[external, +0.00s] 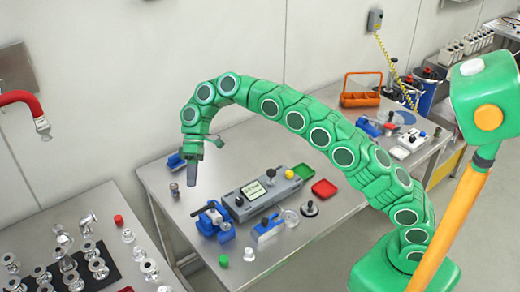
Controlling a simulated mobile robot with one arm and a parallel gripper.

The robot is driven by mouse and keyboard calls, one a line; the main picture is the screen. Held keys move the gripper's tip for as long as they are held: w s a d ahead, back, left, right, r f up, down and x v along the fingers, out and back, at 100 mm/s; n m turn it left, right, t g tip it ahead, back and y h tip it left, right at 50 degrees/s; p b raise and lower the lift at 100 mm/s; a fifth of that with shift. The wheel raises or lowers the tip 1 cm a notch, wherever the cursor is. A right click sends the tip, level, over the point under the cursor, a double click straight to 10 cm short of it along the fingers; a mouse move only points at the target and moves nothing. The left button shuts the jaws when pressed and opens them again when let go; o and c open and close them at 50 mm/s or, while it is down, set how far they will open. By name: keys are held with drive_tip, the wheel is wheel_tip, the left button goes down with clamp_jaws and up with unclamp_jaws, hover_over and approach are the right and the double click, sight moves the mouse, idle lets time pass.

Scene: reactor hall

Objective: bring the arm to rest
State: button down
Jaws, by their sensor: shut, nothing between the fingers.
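My green segmented arm arches over the metal table (310,228) in the external view. My gripper (191,180) hangs at the arm's far end, pointing down above the left part of the table. Its fingers look closed, and I see nothing held between them. A small dark cylinder (174,190) stands just to the left of the fingertips. Whether the fingertips touch the table cannot be told from this angle.
An orange tool carrier (361,90) stands behind. Metal fittings (66,262) fill the left table.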

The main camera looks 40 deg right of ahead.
idle(0.4)
drive_tip(key=s+d+r+m+t+h, duration=0.1)
drive_tip(key=s+d+r+m, duration=0.15)
drive_tip(key=s+d, duration=0.45)
drive_tip(key=s+d+r+m+t, duration=0.1)
drive_tip(key=s+d+r, duration=0.2)
drive_tip(key=d, duration=0.7)
drive_tip(key=s+d+r+m+t+h, duration=0.15)
drive_tip(key=s+d, duration=0.25)
drive_tip(key=d, duration=0.5)
drive_tip(key=s+d+f+m+h, duration=0.1)
drive_tip(key=s+d+f+m, duration=0.1)
drive_tip(key=s+d, duration=0.8)
drive_tip(key=s+d+f+m+h, duration=0.2)
drive_tip(key=s+d+f, duration=0.2)
drive_tip(key=s+d, duration=0.6)
drive_tip(key=s, duration=0.6)
drive_tip(key=shift+d, duration=0.4)
drive_tip(key=c, duration=1.8)
unclamp_jaws()
drive_tip(key=shift+t, duration=0.25)
drive_tip(key=shift+c, duration=0.2)
